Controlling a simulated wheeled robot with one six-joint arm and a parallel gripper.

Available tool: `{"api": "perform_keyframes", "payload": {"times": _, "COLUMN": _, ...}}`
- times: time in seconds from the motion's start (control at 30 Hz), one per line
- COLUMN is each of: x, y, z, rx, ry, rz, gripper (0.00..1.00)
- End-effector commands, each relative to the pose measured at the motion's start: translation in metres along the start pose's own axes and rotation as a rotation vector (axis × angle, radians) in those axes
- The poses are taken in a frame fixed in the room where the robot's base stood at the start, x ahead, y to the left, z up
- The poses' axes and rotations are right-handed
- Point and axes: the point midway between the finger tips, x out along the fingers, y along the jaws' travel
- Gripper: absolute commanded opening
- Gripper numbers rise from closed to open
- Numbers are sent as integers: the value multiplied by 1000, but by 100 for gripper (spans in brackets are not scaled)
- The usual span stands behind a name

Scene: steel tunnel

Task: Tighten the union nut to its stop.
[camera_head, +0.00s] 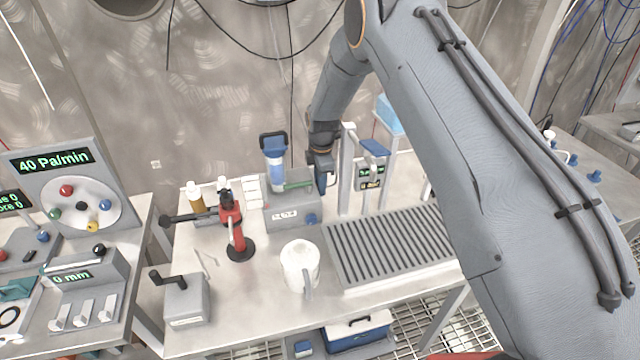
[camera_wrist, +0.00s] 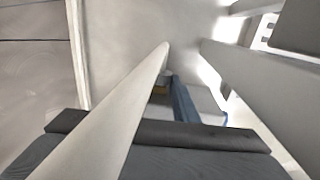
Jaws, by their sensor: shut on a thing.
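My gripper (camera_head: 321,186) points down at the right end of a grey box (camera_head: 284,213) on the bench. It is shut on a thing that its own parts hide. A blue strip (camera_wrist: 185,102) shows at the jaws in the wrist view, behind a dark bar (camera_wrist: 160,136). I cannot make out the union nut in either view. A blue-and-clear canister (camera_head: 274,160) with a dark top stands upright behind the box, left of my gripper. A green bar (camera_head: 298,186) lies at the box top, close to the jaws.
A pale post (camera_head: 346,172) stands just right of my gripper, by a small green-lit display (camera_head: 372,180). A ribbed grey tray (camera_head: 385,247), a white jug (camera_head: 299,264) and a red hand tool (camera_head: 236,235) stand on the bench.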

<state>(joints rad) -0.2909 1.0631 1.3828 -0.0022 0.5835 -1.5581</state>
Motion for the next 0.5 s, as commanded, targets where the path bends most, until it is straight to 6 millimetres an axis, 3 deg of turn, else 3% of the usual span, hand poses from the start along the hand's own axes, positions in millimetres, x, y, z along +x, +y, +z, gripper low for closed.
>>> {"api": "perform_keyframes", "payload": {"times": 0.5, "x": 3, "y": 4, "z": 0, "rx": 0, "ry": 0, "rz": -121, "gripper": 4}}
